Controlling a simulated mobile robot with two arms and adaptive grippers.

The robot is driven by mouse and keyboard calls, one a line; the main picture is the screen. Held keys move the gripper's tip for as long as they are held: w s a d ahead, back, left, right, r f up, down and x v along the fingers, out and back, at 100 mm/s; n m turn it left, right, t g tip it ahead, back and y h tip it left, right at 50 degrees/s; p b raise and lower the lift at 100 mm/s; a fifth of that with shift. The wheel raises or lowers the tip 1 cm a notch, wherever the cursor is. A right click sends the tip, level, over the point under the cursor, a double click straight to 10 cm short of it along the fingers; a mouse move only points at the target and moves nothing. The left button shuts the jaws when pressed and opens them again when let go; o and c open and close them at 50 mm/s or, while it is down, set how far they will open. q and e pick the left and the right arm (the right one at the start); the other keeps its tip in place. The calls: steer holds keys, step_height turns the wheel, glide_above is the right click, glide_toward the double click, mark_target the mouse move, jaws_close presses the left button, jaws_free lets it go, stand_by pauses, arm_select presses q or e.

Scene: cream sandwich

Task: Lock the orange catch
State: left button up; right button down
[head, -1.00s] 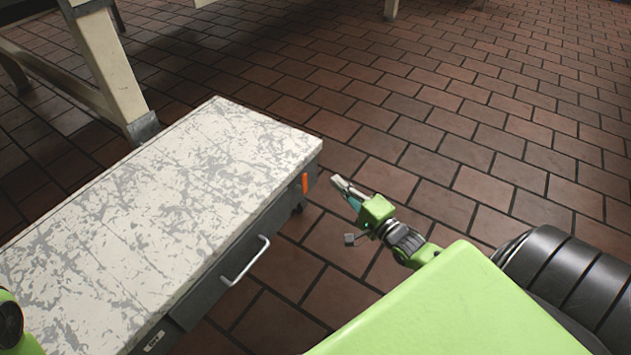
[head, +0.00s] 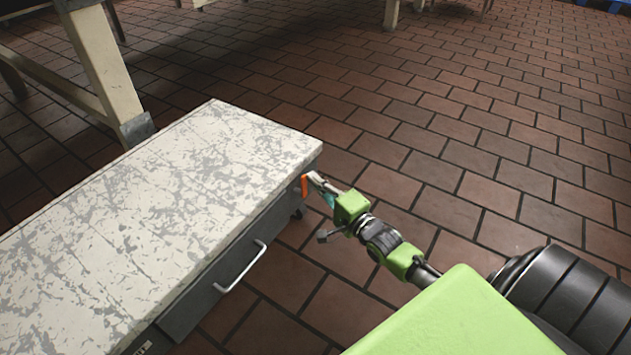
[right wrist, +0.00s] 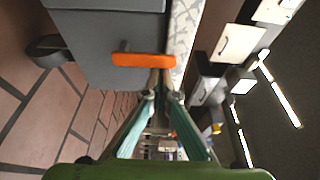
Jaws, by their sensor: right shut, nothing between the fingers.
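The orange catch (head: 304,186) is on the grey front face of a cart, near its right corner and just under the scratched white top. In the right wrist view the catch (right wrist: 143,60) is an orange bar lying crosswise on the grey panel. My right gripper (head: 314,178) is shut and empty, with its tips right at the catch. In the right wrist view the fingertips (right wrist: 160,88) are just below the right part of the bar; I cannot tell whether they touch it. My left gripper is not in view.
The cart's white top (head: 180,190) is bare. A drawer handle (head: 240,268) sticks out from its front, left of the catch. A cream table leg (head: 105,70) stands behind the cart. The brick-red tiled floor (head: 440,150) to the right is clear.

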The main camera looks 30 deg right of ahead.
stand_by(0.3)
steer(key=shift+a+n, duration=0.1)
steer(key=shift+n, duration=0.2)
